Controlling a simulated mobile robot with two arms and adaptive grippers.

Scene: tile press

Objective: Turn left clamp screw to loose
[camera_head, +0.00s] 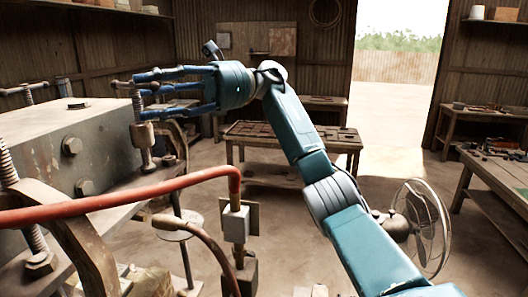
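A clamp screw (138,103) stands upright at the right side of the big grey press block (105,150). It has a thin crossbar at its top and a round collar (143,135) below. My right gripper (143,95) reaches in from the right, its blue fingers spread apart above and below one another, with the tips around the screw's upper part. I cannot tell whether they touch it. Another threaded clamp screw (32,238) with a nut stands at the left front, cut by the picture edge. Another one (27,95) shows at the back left. My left gripper is not in view.
A red hose (130,192) crosses in front of the press to a grey valve box (236,224). A low table with dark tiles (285,135) stands behind my arm. The floor by the doorway is clear.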

